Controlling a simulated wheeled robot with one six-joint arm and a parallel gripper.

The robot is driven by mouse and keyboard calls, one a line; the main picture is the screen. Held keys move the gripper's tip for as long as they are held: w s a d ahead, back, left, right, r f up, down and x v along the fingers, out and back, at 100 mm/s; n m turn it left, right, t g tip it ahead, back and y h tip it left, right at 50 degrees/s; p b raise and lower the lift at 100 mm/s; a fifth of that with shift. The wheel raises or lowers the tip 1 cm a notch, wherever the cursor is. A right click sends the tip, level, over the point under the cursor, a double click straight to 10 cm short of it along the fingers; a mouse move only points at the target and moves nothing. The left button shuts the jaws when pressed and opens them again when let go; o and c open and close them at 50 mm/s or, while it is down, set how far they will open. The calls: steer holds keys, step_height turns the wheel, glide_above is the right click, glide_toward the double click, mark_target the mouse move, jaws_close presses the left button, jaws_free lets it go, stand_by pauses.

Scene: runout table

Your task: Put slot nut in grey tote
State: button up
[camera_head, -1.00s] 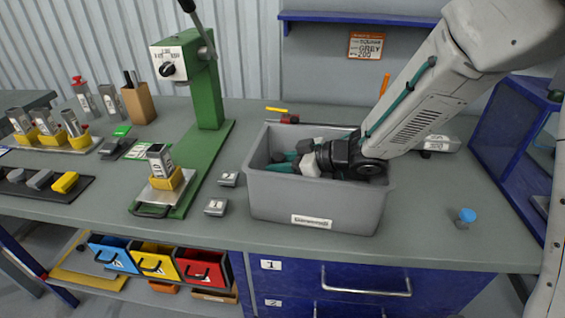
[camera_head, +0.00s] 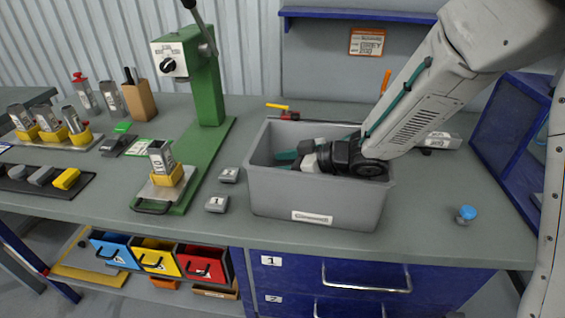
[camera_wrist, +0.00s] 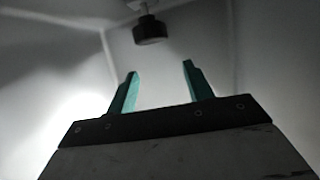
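The grey tote (camera_head: 318,200) stands on the bench in the head view, with a white label on its front. My gripper (camera_head: 284,161) is down inside it, its teal fingers partly hidden by the tote wall. In the wrist view my gripper (camera_wrist: 160,72) is open, with nothing between its fingers. A small black round piece with a metal stem (camera_wrist: 150,30) lies beyond the fingertips, near the tote's inner corner and apart from the fingers. I cannot tell for sure whether it is the slot nut.
A green press (camera_head: 205,95) stands left of the tote. Two small grey numbered blocks (camera_head: 217,204) lie between them. A blue-capped piece (camera_head: 466,214) sits at the right. A blue rack (camera_head: 510,140) stands behind it. Bench right of the tote is mostly clear.

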steer(key=shift+r, duration=0.35)
steer(key=v, duration=0.7)
steer(key=shift+d+r, duration=0.25)
steer(key=shift+r, duration=0.1)
